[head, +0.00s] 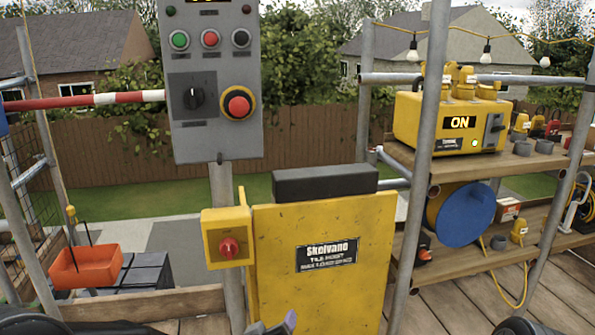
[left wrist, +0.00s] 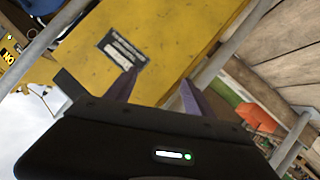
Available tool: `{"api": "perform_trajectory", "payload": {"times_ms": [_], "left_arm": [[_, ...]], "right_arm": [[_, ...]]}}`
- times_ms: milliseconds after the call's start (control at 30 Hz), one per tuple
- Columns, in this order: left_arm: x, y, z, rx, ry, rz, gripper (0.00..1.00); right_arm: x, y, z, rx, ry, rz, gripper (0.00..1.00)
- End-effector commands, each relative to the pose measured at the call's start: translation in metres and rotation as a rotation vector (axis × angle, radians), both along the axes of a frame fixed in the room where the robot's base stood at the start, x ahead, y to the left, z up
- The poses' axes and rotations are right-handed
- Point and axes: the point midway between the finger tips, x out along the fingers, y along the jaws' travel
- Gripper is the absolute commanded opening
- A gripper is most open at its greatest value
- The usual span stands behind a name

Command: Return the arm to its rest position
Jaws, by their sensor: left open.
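My left gripper (head: 276,325) shows only by its fingertips at the bottom edge of the head view, in front of the lower left part of the yellow Skelvano cabinet (head: 318,285). In the left wrist view, the left gripper (left wrist: 160,84) has its two dark fingers spread apart with nothing between them. The yellow cabinet (left wrist: 165,40) with its black label fills the area beyond the fingers. I cannot tell how far the fingertips are from it. My right gripper is not in view.
A grey control panel (head: 215,130) with a red stop button stands on a post. A yellow switch box (head: 227,252) with a red knob sits beside the cabinet. Shelves (head: 500,165) and scaffold poles (head: 420,160) stand at right. An orange bin (head: 84,270) is at left.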

Motion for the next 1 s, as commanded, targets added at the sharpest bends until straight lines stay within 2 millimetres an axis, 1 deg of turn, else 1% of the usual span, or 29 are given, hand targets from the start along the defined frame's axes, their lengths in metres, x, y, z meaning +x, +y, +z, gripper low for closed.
{"api": "perform_trajectory", "payload": {"times_ms": [33,67,100,167,200,267,300,367,400,500,600,667,700,733,767,800,867,1000], "left_arm": [[-0.016,-0.003,-0.042,0.042,0.091,-0.059,0.62],[-0.027,-0.005,-0.065,0.064,0.144,-0.096,0.62],[-0.042,-0.006,-0.095,0.092,0.214,-0.144,0.62],[-0.070,-0.006,-0.137,0.122,0.320,-0.210,0.62],[-0.089,-0.004,-0.163,0.136,0.389,-0.250,0.62],[-0.119,-0.002,-0.196,0.149,0.483,-0.301,0.62],[-0.138,0.000,-0.214,0.151,0.541,-0.330,0.62],[-0.164,0.003,-0.238,0.148,0.617,-0.365,0.62],[-0.181,0.005,-0.251,0.143,0.662,-0.384,0.62],[-0.220,0.009,-0.278,0.121,0.763,-0.418,0.62],[-0.256,0.014,-0.301,0.079,0.855,-0.420,0.62],[-0.276,0.018,-0.313,0.045,0.909,-0.401,0.62],[-0.287,0.024,-0.322,0.019,0.943,-0.374,0.62],[-0.288,0.031,-0.325,0.003,0.955,-0.347,0.62],[-0.285,0.027,-0.302,0.012,0.944,-0.362,0.62],[-0.285,0.026,-0.291,0.014,0.942,-0.366,0.62],[-0.286,0.025,-0.278,0.015,0.944,-0.368,0.62],[-0.288,0.023,-0.245,0.015,0.947,-0.374,0.62]], "right_arm": [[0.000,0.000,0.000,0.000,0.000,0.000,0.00],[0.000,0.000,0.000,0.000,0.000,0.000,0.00],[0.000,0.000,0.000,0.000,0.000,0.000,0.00],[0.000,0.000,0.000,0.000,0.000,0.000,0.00],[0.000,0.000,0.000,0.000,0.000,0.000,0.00],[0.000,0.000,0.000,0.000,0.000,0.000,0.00],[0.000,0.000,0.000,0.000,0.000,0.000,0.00],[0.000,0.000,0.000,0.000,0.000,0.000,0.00],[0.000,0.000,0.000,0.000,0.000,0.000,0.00],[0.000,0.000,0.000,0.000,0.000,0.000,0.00],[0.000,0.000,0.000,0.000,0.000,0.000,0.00],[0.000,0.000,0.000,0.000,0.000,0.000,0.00],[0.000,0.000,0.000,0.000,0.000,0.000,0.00],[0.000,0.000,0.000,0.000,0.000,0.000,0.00],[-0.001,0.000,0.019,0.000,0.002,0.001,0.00],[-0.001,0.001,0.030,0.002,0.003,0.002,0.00],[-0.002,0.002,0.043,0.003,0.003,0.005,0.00],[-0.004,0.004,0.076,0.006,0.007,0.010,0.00]]}}
